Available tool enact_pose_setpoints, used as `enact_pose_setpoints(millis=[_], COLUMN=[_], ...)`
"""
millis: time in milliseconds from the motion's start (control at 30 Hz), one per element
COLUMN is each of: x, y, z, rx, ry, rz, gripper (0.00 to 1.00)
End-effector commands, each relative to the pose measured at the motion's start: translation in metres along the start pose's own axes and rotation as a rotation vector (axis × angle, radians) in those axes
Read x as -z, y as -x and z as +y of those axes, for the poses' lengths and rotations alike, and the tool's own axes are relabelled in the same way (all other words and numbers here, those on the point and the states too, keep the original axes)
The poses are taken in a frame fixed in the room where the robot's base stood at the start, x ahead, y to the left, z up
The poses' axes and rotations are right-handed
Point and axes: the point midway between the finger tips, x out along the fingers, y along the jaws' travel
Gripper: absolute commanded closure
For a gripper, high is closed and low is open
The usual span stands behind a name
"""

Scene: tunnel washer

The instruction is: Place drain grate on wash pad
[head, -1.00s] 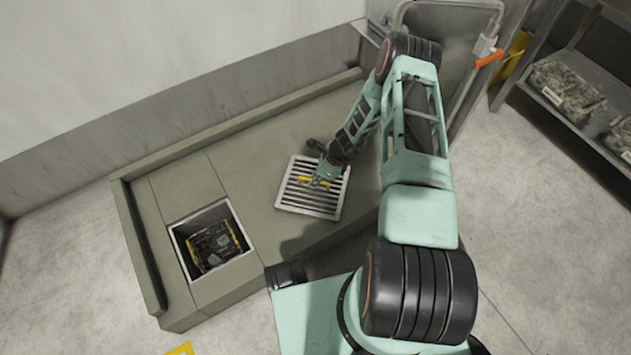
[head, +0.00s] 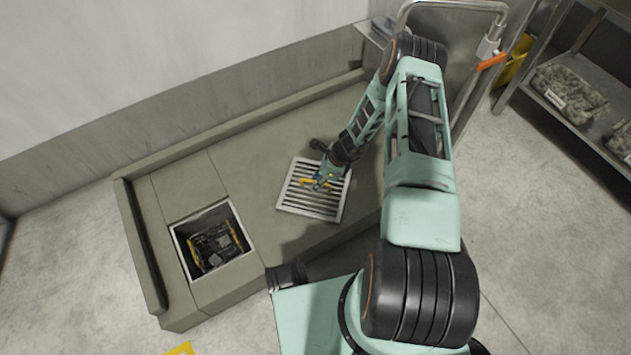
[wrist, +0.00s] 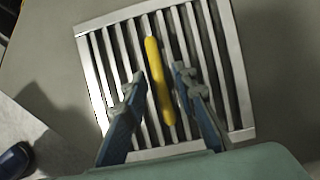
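The drain grate (head: 300,206) is a square metal grid with slots and a yellow handle (wrist: 158,78) across its middle. It lies on, or just above, the flat grey-green wash pad (head: 240,158), right of the square drain opening. In the wrist view the grate (wrist: 92,70) fills the middle. My gripper (head: 322,182) is over the grate. In the wrist view its two blue fingers (wrist: 160,82) stand apart on either side of the handle, with a gap on both sides, so it is open. I cannot tell the exact height of the fingertips above the grate.
The open square drain pit (head: 213,241) holds a dark device with yellow sides. A raised curb (head: 235,130) runs along the pad's back. A metal cart frame (head: 500,22) and a shelf with bundles (head: 567,90) stand at the right. Pad left of the grate is clear.

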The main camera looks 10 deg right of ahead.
Motion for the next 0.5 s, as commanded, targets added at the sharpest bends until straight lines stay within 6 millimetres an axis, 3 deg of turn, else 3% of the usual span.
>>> enact_pose_setpoints(millis=[300,500], x=[-0.002,-0.001], y=[0.071,0.102], z=[-0.001,-0.001], rx=[0.003,0.001], ry=[0.000,0.001], rz=[0.001,0.001], gripper=[0.74,0.74])
